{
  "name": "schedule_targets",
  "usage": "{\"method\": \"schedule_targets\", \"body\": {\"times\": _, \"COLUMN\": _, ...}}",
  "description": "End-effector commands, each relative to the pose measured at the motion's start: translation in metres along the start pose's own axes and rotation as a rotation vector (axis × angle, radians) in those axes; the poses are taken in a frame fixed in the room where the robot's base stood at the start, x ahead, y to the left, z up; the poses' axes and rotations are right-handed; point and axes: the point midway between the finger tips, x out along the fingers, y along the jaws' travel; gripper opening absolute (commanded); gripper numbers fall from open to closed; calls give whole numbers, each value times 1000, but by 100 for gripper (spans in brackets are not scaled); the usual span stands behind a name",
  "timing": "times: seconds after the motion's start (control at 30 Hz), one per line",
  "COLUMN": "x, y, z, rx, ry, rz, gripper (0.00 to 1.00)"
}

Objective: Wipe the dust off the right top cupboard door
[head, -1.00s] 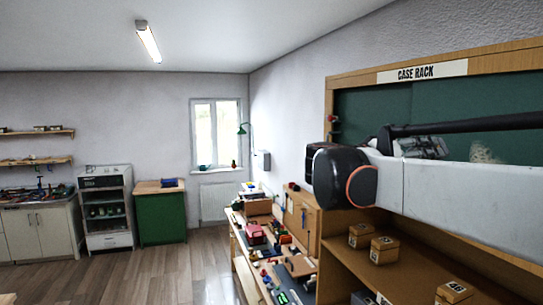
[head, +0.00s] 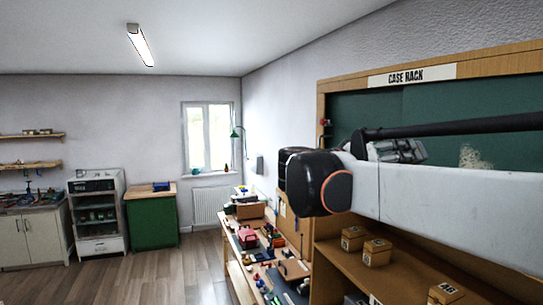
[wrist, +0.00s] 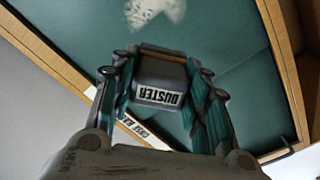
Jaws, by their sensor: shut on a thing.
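The case rack's top cupboard has two green doors below a "CASE RACK" sign (head: 408,77). A pale dust patch (head: 473,157) lies on the right top cupboard door (head: 440,105). In the wrist view the dust patch (wrist: 153,10) shows at the top edge, on the green door (wrist: 80,30). My gripper (wrist: 158,78) is shut on a dark grey duster (wrist: 160,75) with a white "DUSTER" label, seen upside down. The duster is apart from the dust patch in the picture. Whether it touches the door, I cannot tell. My arm hides the lower part of the doors in the head view.
A wooden frame (head: 470,66) edges the cupboard doors. Below is an open shelf with small numbered wooden boxes (head: 377,252). A cluttered workbench stands left of the rack. Wooden floor (head: 150,270) lies open at the left.

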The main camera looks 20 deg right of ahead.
Motion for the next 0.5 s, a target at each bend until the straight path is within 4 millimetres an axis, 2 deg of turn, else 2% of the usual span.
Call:
{"method": "schedule_targets", "body": {"times": 0.03, "x": -2, "y": 8, "z": 7, "rx": 0, "ry": 2, "rz": -3, "gripper": 5}}
{"method": "schedule_targets", "body": {"times": 0.37, "x": -2, "y": 8, "z": 7, "rx": -2, "ry": 2, "rz": -2, "gripper": 5}}
{"method": "schedule_targets", "body": {"times": 0.5, "x": 0, "y": 5, "z": 11, "rx": -63, "ry": 2, "rz": -2, "gripper": 5}}
